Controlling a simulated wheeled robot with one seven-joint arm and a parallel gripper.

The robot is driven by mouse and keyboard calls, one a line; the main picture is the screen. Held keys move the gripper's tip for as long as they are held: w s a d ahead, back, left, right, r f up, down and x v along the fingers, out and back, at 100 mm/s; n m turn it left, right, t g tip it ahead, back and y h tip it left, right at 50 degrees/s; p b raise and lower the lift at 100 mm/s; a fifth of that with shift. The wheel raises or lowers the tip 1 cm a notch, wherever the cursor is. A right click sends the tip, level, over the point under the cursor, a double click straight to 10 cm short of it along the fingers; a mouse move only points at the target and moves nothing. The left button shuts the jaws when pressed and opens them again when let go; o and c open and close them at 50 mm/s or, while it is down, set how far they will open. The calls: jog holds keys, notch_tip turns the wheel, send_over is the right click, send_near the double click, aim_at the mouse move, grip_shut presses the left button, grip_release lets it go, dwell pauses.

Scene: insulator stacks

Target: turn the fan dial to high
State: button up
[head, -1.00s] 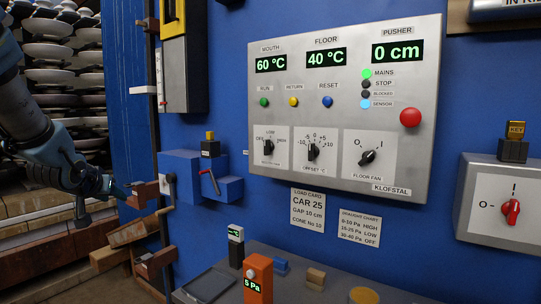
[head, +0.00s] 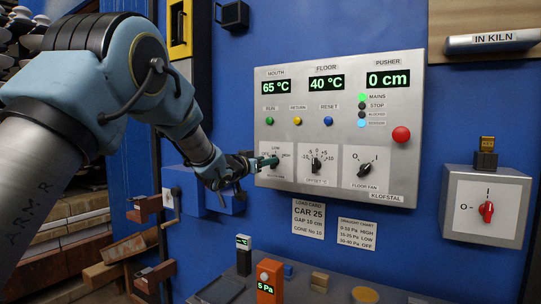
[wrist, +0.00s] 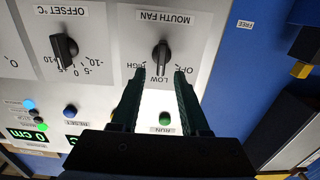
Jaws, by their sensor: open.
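The mouth fan dial is a black knob on a white plate; in the wrist view (wrist: 161,56), seen upside down, its narrow end points about at LOW, with HIGH at left and OFF at right. In the head view my gripper (head: 268,162) is in front of it and hides most of it. My gripper, also in the wrist view (wrist: 160,72), is open, with one dark green finger toward each side of the dial. The fingertips look just short of the knob; I cannot tell whether they touch. A separate floor fan dial (head: 364,169) is at the panel's right.
The grey control panel (head: 410,170) also bears the offset dial (head: 316,165), coloured buttons and a red button (head: 401,134). A red switch (head: 487,210) is on a box at right. An orange gauge (head: 266,279) reads 5 Pa below. A blue box stands left of the panel.

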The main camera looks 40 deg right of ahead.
jog(key=shift+p+x, duration=0.5)
jog(key=shift+x, duration=1.25)
jog(key=shift+a, duration=0.1)
grip_shut()
